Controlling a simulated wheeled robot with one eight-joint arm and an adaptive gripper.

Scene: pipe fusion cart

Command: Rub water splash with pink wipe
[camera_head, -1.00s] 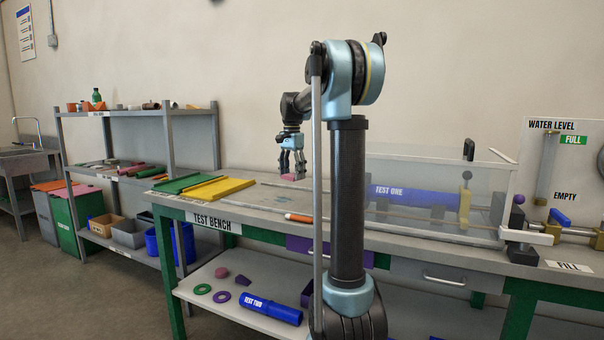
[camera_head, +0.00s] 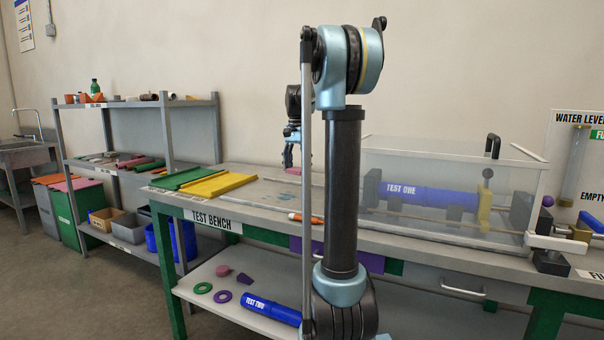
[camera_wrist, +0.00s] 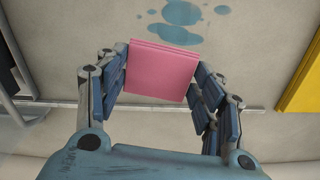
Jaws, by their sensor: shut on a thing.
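The pink wipe (camera_wrist: 162,72) is a flat square pad between the fingers of my gripper (camera_wrist: 160,62). My gripper is shut on it. The water splash (camera_wrist: 180,14) shows in the wrist view as several blue-grey patches on the bench top, just beyond the wipe's far edge. The wipe does not cover the visible patches; whether it touches the bench is unclear. In the head view my gripper (camera_head: 290,158) is over the bench's back part, partly hidden by my arm.
Green and yellow boards (camera_head: 218,185) lie on the left end of the test bench (camera_head: 255,203). A clear tank (camera_head: 450,165) with a blue pipe stands to the right. An orange marker (camera_head: 300,217) lies near the front edge. A shelf (camera_head: 135,165) stands at the left.

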